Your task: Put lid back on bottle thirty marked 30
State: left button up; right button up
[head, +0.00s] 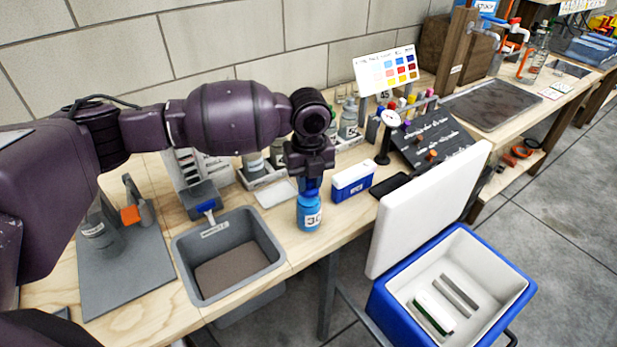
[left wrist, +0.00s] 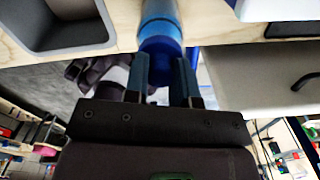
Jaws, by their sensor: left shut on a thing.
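Bottle thirty (head: 309,215), a blue bottle with a white label reading 30, stands upright near the table's front edge, right of the grey basin. My left gripper (head: 312,184) is directly above it, pointing down, shut on the dark blue lid (left wrist: 160,47). In the left wrist view the fingers (left wrist: 167,75) are on either side of the lid, and the lighter blue bottle body (left wrist: 159,12) is in line beyond it. The lid is at the bottle's mouth; I cannot tell whether it is seated. The fingers hide part of the lid. My right gripper is not in view.
A grey basin (head: 182,246) lies to the left. A blue and white box (head: 353,181) stands close right of the bottle. An open blue cooler (head: 519,297) with a raised white lid (head: 430,205) is at the front right. Several bottles stand in trays behind.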

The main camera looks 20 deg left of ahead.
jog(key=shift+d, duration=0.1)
pick_arm(q)
jog(key=o, duration=1.4)
jog(key=shift+o, duration=0.2)
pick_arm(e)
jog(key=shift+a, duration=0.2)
pick_arm(q)
jog(key=shift+r+p, duration=0.7)
jog(key=shift+r, duration=0.3)
jog(key=shift+r+p, duration=1.15)
jog(key=shift+r, duration=0.35)
jog(key=shift+r+p, duration=0.9)
jog(key=shift+r, duration=0.1)
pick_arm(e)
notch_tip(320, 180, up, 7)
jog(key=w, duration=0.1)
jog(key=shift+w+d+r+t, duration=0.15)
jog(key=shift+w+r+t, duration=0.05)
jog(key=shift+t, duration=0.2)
